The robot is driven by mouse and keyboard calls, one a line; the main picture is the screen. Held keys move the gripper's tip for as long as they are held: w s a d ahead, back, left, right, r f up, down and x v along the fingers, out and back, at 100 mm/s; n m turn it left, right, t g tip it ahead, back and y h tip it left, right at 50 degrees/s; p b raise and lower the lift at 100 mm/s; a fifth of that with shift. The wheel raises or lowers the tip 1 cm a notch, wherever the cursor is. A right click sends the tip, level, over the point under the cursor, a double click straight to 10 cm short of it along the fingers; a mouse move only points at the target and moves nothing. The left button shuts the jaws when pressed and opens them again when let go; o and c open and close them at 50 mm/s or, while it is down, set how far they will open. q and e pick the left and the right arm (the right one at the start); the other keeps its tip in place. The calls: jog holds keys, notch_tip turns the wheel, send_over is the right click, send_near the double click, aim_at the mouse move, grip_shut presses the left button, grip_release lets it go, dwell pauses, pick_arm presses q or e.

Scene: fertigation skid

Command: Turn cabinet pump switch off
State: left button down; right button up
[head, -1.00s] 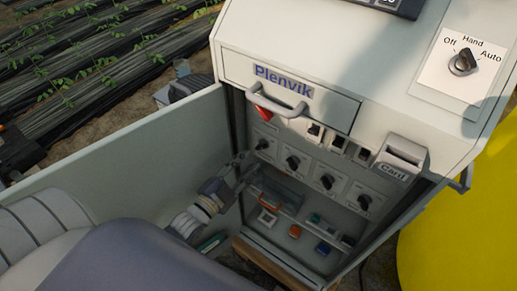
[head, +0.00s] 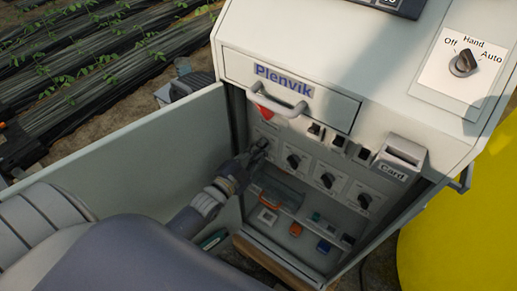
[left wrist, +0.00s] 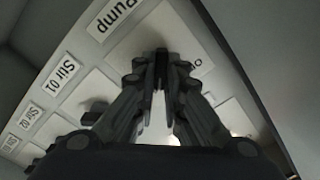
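The cabinet pump switch is a dark rotary knob at the left end of the knob row inside the open cabinet. In the left wrist view, the knob (left wrist: 160,68) shows between the fingertips, beside a "Pump" label (left wrist: 112,17). My left gripper (head: 260,146) reaches it from the lower left. It also shows in the left wrist view (left wrist: 160,75), its fingertips close together on both sides of the knob, seemingly touching it. The fingers hide most of the knob and its position. My right gripper is not in view.
The open cabinet door (head: 130,145) stands left of my arm. A drawer handle (head: 276,103) juts out above, with a red part (head: 265,113) behind it. More knobs (head: 293,162) sit to the right, over a shelf of small parts. An Off/Hand/Auto switch (head: 464,63) is on the top.

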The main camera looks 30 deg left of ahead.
pick_arm(q)
jog(key=shift+n, duration=0.3)
jog(key=n+p, duration=0.1)
jog(key=n, duration=1)
jog(key=n+p, duration=0.1)
jog(key=n, duration=0.5)
jog(key=shift+a+p, duration=0.35)
jog(key=shift+a, duration=0.05)
jog(key=shift+n, duration=0.3)
jog(key=c, duration=1.7)
grip_release()
